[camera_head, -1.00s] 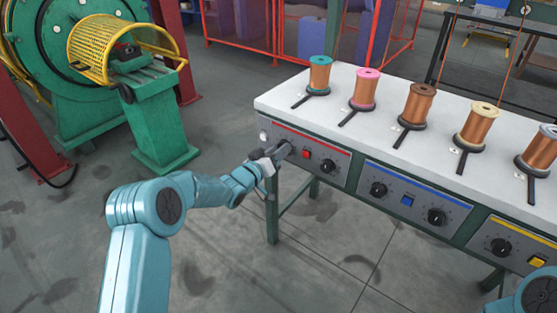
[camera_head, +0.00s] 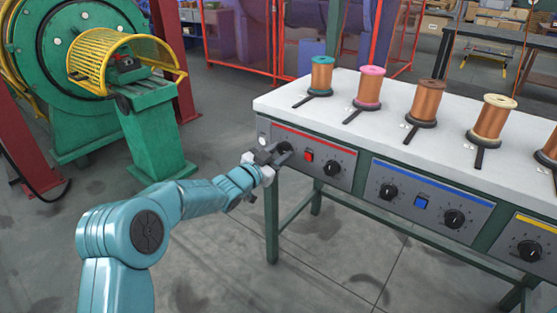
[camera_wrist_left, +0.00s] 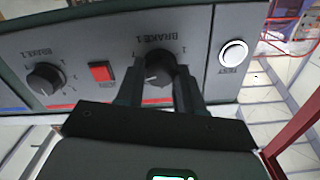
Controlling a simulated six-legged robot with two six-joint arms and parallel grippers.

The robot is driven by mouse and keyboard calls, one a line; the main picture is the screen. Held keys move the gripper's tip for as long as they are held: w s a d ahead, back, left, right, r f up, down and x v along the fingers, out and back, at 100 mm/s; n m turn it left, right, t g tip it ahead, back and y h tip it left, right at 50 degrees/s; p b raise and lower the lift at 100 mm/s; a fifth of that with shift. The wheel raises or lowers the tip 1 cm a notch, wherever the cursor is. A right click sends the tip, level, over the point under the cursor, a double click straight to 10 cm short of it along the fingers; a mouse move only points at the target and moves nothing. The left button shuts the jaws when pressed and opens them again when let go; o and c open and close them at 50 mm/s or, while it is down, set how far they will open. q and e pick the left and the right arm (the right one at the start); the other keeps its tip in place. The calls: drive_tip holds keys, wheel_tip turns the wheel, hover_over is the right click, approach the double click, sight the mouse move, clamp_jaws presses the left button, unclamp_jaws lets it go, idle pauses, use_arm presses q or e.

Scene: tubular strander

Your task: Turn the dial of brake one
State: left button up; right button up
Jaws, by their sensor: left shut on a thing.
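The brake one dial (camera_wrist_left: 158,66) is a dark round knob under the label "BRAKE 1" on a grey panel with a red stripe. In the left wrist view the two fingers of my left gripper (camera_wrist_left: 160,88) stand on either side of it, shut on it. In the head view my left gripper (camera_head: 277,153) is at the left end of the red-striped panel (camera_head: 320,149) and hides most of the dial. My right gripper is not in view.
The brake 2 dial (camera_wrist_left: 45,79), a red button (camera_wrist_left: 101,73) and a white test button (camera_wrist_left: 233,53) are nearby. Several copper spools stand on the white bench top (camera_head: 290,104). A green machine (camera_head: 150,130) stands at the left, with open floor between.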

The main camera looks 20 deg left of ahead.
use_arm(q)
drive_tip(key=shift+r+m, duration=0.15)
drive_tip(key=shift+m, duration=0.25)
drive_tip(key=o, duration=1)
drive_tip(key=shift+o, duration=0.2)
drive_tip(key=p+v, duration=0.2)
drive_tip(key=v, duration=1.4)
drive_tip(key=shift+s, duration=0.15)
